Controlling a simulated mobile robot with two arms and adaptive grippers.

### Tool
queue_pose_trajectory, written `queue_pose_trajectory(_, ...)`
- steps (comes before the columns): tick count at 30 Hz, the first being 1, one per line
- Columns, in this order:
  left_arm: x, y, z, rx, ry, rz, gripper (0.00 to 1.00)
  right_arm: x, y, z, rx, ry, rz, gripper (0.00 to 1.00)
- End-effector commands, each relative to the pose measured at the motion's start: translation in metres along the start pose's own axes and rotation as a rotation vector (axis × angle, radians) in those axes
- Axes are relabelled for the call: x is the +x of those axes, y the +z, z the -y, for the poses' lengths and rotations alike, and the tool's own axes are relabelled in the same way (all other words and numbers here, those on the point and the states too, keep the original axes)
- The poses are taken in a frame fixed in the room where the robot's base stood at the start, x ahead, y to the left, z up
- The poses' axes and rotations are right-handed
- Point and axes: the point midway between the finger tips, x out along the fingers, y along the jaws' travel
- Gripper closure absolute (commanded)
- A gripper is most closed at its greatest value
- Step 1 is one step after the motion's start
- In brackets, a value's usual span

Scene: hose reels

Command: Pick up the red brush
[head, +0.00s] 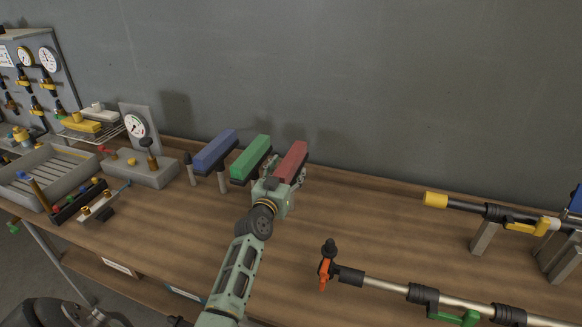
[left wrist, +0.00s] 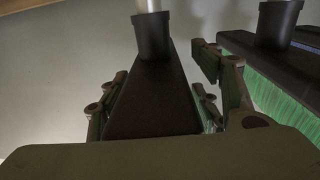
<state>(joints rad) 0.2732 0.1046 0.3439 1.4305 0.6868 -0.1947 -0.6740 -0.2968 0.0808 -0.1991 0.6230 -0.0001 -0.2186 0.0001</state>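The red brush (head: 291,160) is the rightmost of three coloured brushes by the back of the wooden bench. My left gripper (head: 280,184) is at its near side, with a finger showing on its right. In the left wrist view, the brush's dark back (left wrist: 150,105) and a socket with a pale handle lie between the fingers of my left gripper (left wrist: 165,95). A gap shows between the right finger and the brush. The gripper looks open around it, and contact on the left is unclear. My right gripper is not in view.
The green brush (head: 250,158) stands close on the left, and its bristles show in the left wrist view (left wrist: 265,85). The blue brush (head: 215,151) is beyond it. A gauge block (head: 140,168) and tray (head: 58,176) are left, spray lances (head: 390,285) right. The bench between is clear.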

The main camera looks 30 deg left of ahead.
Motion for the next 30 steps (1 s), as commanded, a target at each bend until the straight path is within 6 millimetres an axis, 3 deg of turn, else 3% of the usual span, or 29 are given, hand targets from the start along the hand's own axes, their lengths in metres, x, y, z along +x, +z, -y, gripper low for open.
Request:
queue_pose_trajectory(17,0.000,0.000,0.000,0.000,0.000,0.000,0.94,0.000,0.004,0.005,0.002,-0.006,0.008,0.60)
queue_pose_trajectory(30,0.000,-0.010,0.001,0.001,-0.001,-0.003,0.96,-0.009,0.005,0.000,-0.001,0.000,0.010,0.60)
